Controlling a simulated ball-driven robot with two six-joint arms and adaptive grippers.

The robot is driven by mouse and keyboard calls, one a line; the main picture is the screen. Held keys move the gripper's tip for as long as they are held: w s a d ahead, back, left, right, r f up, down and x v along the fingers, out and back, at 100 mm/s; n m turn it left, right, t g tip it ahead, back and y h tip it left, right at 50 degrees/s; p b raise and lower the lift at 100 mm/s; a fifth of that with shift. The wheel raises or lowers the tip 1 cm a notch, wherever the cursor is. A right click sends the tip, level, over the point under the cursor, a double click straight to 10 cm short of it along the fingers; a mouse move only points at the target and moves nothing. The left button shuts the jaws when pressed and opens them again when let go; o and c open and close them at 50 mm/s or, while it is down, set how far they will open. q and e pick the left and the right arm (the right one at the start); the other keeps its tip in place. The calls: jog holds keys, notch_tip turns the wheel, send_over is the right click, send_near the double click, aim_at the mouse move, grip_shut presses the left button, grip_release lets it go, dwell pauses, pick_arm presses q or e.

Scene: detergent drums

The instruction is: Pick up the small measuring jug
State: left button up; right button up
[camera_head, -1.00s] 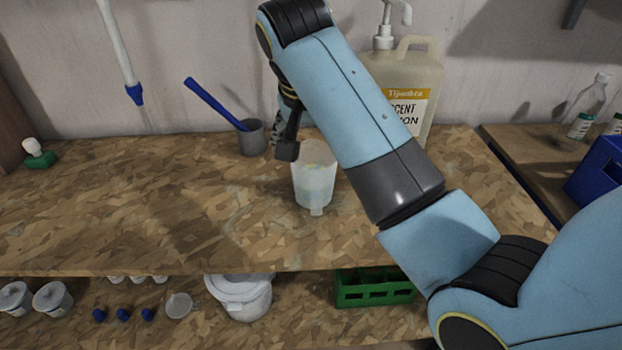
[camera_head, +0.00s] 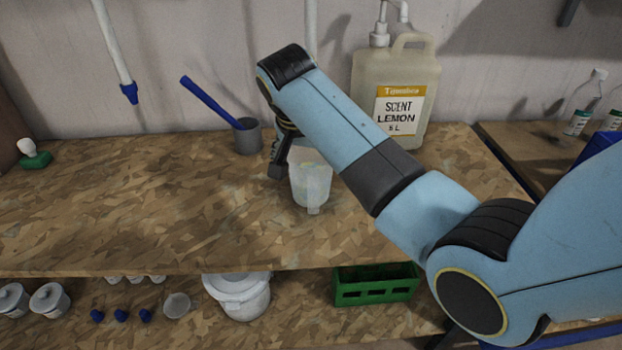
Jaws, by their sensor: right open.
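The small measuring jug (camera_head: 312,186) is translucent and whitish. It stands upright on the wooden bench top, and a narrow tab on its side faces me. My right gripper (camera_head: 277,172) hangs at the jug's left side, pointing down, with one dark finger showing beside the rim. The gripper is open. My forearm hides the rest of it and part of the jug's upper right, so I cannot tell whether a finger touches the jug. My left gripper is out of view.
A grey pot with a blue handle (camera_head: 248,137) stands behind left. A large lemon scent jug with a pump (camera_head: 396,100) stands behind right. A green-based brush (camera_head: 35,160) is at far left. The bench's left and front are clear. A green crate (camera_head: 375,286) sits on the lower shelf.

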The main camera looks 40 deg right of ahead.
jog(key=c, duration=1.2)
jog(key=shift+c, duration=1.2)
jog(key=shift+r, duration=0.1)
